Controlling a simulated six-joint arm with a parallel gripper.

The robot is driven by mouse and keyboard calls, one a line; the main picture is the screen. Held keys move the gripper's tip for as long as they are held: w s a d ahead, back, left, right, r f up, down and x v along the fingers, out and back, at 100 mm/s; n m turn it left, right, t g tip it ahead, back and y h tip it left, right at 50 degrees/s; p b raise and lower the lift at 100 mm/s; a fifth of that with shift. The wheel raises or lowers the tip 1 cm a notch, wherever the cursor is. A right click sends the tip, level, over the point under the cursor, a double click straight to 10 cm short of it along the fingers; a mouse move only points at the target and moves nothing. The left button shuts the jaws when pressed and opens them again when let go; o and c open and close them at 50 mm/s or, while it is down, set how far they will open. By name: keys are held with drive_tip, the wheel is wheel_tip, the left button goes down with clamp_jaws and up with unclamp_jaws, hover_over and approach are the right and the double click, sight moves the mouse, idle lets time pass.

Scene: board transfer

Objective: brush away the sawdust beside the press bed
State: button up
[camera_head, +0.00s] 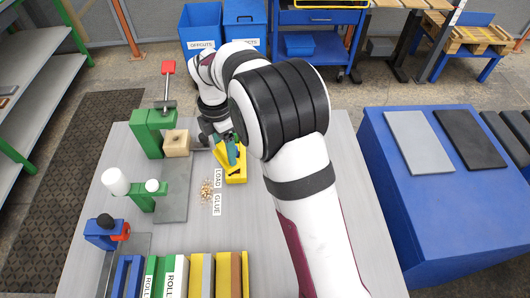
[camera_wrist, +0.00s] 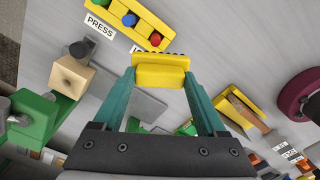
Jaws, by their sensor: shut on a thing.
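A small pile of tan sawdust (camera_head: 207,190) lies on the grey worktop, just right of the long grey plate (camera_head: 174,195) by the green press (camera_head: 148,138). A wooden block (camera_head: 177,142) sits at the press end of that plate and also shows in the wrist view (camera_wrist: 72,76). My gripper (camera_head: 231,152) is behind and slightly right of the sawdust. In the wrist view its teal fingers are shut on a yellow brush (camera_wrist: 160,72) with dark bristles. The sawdust is not visible in the wrist view.
A yellow box with coloured buttons (camera_wrist: 130,18) stands by the PRESS label (camera_wrist: 99,27). LOAD and GLUE labels (camera_head: 217,191) lie right of the sawdust. A green stand with white cylinders (camera_head: 141,200) is left of the plate. Boards and bins line the front.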

drive_tip(key=w+a+f+n, duration=0.2)
drive_tip(key=a+n, duration=0.1)
drive_tip(key=a, duration=0.4)
drive_tip(key=shift+s+f, duration=0.2)
drive_tip(key=shift+f, duration=3.7)
drive_tip(key=shift+s, duration=0.4)
drive_tip(key=shift+c, duration=0.6)
drive_tip(key=shift+s, duration=4.15)
drive_tip(key=shift+w, duration=4.65)
wheel_tip(320, 180, up, 8)
drive_tip(key=shift+r, duration=0.2)
drive_tip(key=shift+s+d, duration=0.1)
drive_tip(key=shift+d, duration=0.05)
